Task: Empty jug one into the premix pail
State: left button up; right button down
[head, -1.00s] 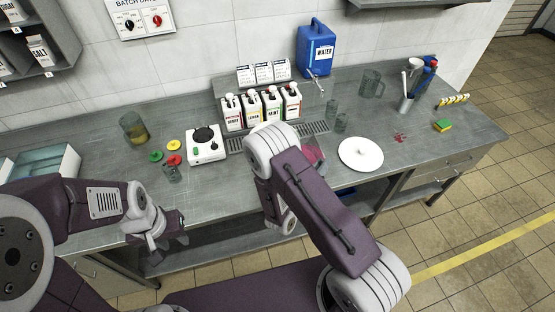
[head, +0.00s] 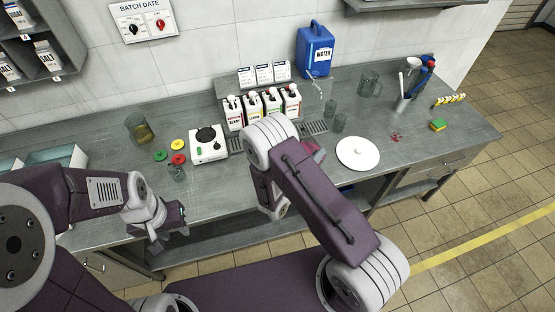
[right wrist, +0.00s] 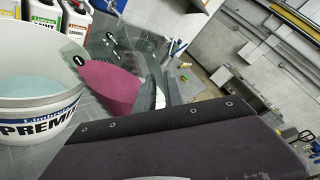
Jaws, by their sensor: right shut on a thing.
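The premix pail (right wrist: 35,128) is white with a dark blue label and stands at the left of the right wrist view. It holds a pale blue-green content. My right gripper (right wrist: 152,92) is shut on a clear jug with a dark oval tag (right wrist: 79,61) and magenta content (right wrist: 108,90). The jug is tilted beside the pail; I see no stream between them. In the head view, only a pink bit of the jug (head: 315,149) shows past my right arm, which hides the pail. My left gripper (head: 172,226) is open and empty at the bench's front edge.
Labelled bottles (head: 262,105) stand behind my right arm. A white scale (head: 208,145), a beaker of yellow liquid (head: 139,128) and a small glass (head: 177,172) are to the left. A white lid (head: 358,153), glasses and an empty jug (head: 369,83) are to the right.

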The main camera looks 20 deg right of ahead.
jog(key=shift+w+a+r+n+g+p, duration=0.15)
jog(key=shift+w+r+n+p, duration=0.15)
jog(key=shift+r+p, duration=0.3)
jog(key=shift+w+a+r+n+g+p, duration=0.15)
jog(key=shift+r+n+p, duration=0.15)
jog(key=shift+r+p, duration=0.25)
jog(key=shift+w+a+r+n+g+p, duration=0.15)
jog(key=shift+w+r+n+p, duration=0.15)
jog(key=shift+r+p, duration=0.3)
jog(key=shift+w+a+r+n+p, duration=0.2)
jog(key=shift+w+r+n+p, duration=0.15)
jog(key=shift+r+p, duration=0.15)
jog(key=shift+w+a+r+n+p, duration=0.25)
jog(key=shift+r+n+p, duration=0.1)
jog(key=shift+r+p, duration=0.1)
jog(key=shift+w+a+r+n+g+p, duration=0.35)
jog(key=shift+w+a+r+n+p, duration=0.1)
jog(key=shift+w+r+n+p, duration=0.3)
jog(key=shift+w+a+r+n, duration=0.3)
jog(key=shift+w+r+n, duration=0.05)
jog(key=shift+w, duration=0.2)
jog(key=shift+w+a+r+n+h+p, duration=0.3)
jog(key=shift+w+a+r+n+p, duration=0.1)
jog(key=shift+w+n, duration=0.1)
jog(key=w+a+r+n+g+h+b, duration=0.1)
jog(key=w+a+n+b, duration=0.1)
jog(key=w, duration=0.4)
jog(key=shift+a+r+n+b, duration=0.3)
jog(key=shift+a+r+n, duration=0.1)
jog(key=shift+a+n, duration=0.5)
